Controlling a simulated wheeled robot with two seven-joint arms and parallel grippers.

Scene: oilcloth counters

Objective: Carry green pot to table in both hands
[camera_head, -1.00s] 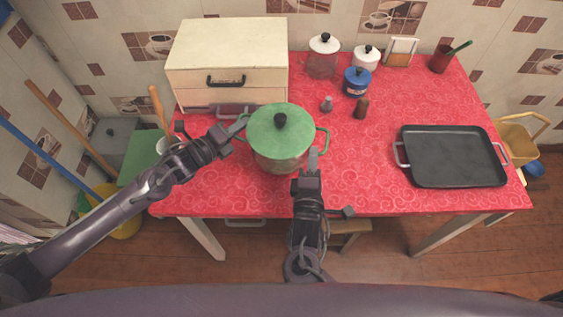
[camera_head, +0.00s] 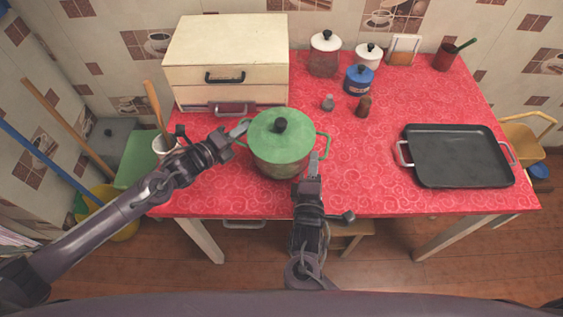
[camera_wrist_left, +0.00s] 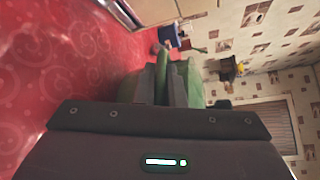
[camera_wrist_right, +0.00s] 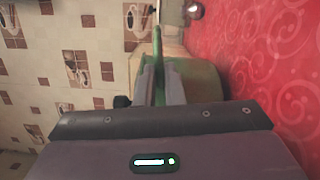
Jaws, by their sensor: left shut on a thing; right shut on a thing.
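The green pot (camera_head: 270,150) has its lid on, with a black knob on top. It is upright over the left part of the red table (camera_head: 370,185), in front of the white cabinet. I cannot tell whether its base touches the cloth. My left gripper (camera_head: 240,130) is shut on the pot's left handle, and the left wrist view shows the green handle between its fingers (camera_wrist_left: 162,85). My right gripper (camera_head: 314,163) is shut on the right handle, which shows between the fingers in the right wrist view (camera_wrist_right: 158,85). The pot's far side and base are hidden.
The white cabinet (camera_head: 228,50) stands behind the pot. A black tray (camera_head: 458,155) lies at the right. Several canisters, including a blue one (camera_head: 358,82), stand at the back with small shakers. A utensil holder (camera_head: 165,146) is at the left. The table's middle is clear.

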